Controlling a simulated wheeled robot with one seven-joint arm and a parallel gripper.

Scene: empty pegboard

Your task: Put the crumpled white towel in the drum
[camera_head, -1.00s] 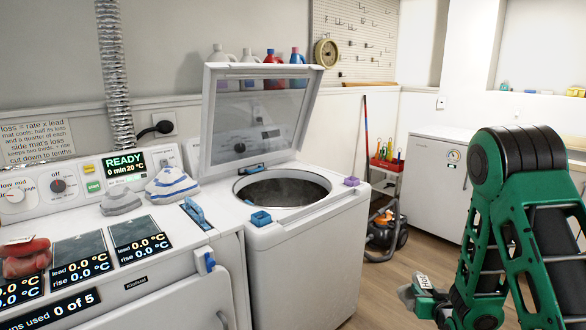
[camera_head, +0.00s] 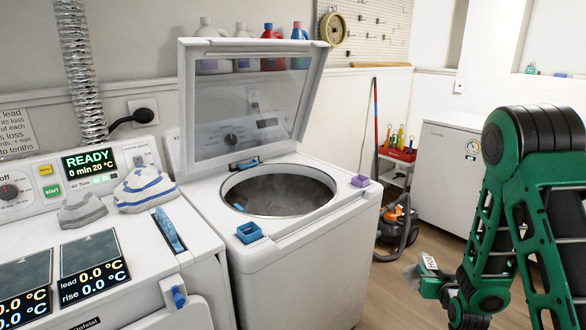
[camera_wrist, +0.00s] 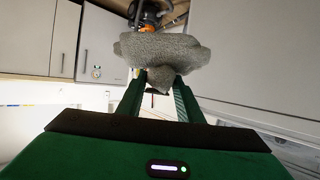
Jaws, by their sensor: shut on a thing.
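My gripper (camera_wrist: 159,84) is shut on the crumpled white towel (camera_wrist: 165,48), which looks greyish in the wrist view. The towel bulges out past both fingertips. In the head view my gripper (camera_head: 428,276) hangs low at the right, over the floor and in front of the washer's right side, with little of the towel showing. The drum (camera_head: 282,193) is the round, dark opening in the top of the white washer. The washer's lid (camera_head: 250,100) stands raised behind it. My gripper is well to the right of the drum and lower than its rim.
A grey cloth (camera_head: 82,210) and a blue-striped white cloth (camera_head: 145,188) lie on the neighbouring machine. A vacuum cleaner (camera_head: 398,225) stands on the floor behind.

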